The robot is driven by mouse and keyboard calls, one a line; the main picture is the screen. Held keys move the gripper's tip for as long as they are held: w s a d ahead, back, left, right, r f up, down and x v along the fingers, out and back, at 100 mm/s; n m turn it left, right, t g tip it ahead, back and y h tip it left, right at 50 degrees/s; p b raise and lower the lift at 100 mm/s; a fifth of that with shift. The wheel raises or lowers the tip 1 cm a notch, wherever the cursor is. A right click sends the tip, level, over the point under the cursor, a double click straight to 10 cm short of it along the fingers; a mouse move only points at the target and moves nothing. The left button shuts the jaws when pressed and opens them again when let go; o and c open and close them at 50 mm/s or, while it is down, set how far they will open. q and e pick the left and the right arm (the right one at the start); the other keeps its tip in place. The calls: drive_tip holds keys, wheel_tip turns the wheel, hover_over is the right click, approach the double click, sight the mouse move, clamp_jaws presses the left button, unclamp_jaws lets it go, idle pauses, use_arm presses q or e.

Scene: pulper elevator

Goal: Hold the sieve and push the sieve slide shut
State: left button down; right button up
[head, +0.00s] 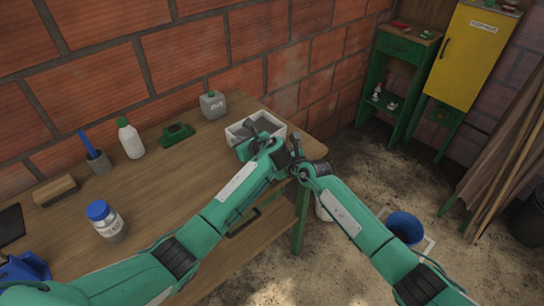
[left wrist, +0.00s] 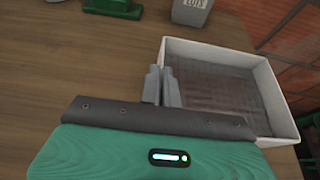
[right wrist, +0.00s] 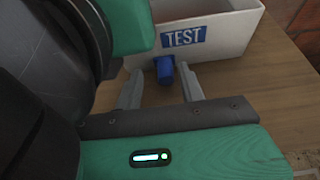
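The sieve is a white box with a grey mesh floor (left wrist: 215,88), on the wooden table near its right corner; it also shows in the head view (head: 235,133). My left gripper (left wrist: 162,86) is closed on its near left wall, one finger on each side. In the right wrist view, a blue knob, seemingly the slide's (right wrist: 164,70), sticks out of the wall below a blue TEST label (right wrist: 183,37). My right gripper (right wrist: 160,88) is open, its fingers on either side of the knob with gaps. The slide behind the wall is hidden.
A grey canister (head: 213,105), a green object (head: 176,133), a white bottle (head: 130,139) and a jar (head: 105,220) stand left on the table. A blue bucket (head: 405,227) and a yellow cabinet (head: 472,55) are off to the right.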

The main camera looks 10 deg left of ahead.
drive_tip(key=shift+d, duration=0.15)
drive_tip(key=shift+s+d+r, duration=0.15)
drive_tip(key=shift+s+d, duration=0.1)
drive_tip(key=shift+d, duration=0.15)
drive_tip(key=v, duration=1.1)
drive_tip(key=shift+a, duration=0.1)
use_arm(q)
drive_tip(key=c, duration=1.6)
unclamp_jaws()
drive_tip(key=shift+o, duration=0.2)
